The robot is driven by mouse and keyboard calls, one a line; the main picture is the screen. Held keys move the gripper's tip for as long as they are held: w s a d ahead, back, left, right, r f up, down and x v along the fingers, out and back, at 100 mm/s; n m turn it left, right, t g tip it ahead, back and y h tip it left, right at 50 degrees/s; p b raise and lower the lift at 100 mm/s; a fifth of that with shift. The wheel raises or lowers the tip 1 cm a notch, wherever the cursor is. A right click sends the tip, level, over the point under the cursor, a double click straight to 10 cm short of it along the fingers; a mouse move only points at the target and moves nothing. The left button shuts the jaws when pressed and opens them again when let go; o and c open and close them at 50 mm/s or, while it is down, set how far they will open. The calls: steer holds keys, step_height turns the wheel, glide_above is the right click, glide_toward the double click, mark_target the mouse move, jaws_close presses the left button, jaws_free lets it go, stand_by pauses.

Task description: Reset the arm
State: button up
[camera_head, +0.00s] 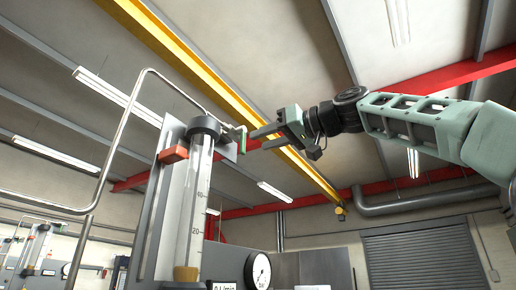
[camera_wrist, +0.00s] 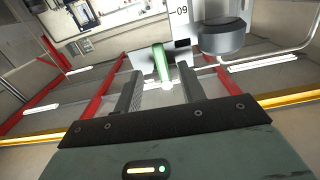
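My gripper (camera_head: 257,140) is raised at the end of my pale green arm, fingers pointing left toward the top of a gauge panel. In the wrist view my gripper (camera_wrist: 160,72) has its two dark fingers wide apart. A green lever-like piece (camera_head: 240,139) sticks out beside the dark cap of a clear scaled tube, just off the fingertips. In the wrist view the green piece (camera_wrist: 161,63) shows between and beyond the fingertips, with gaps on both sides. I see nothing held. Whether the fingertips overlap it in depth is unclear.
A bent metal pipe (camera_head: 107,165) runs left. A round gauge (camera_head: 259,271) sits below. The space right of the panel, under my arm, looks open.

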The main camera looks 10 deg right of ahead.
steer(key=shift+s+d, duration=0.35)
stand_by(0.4)
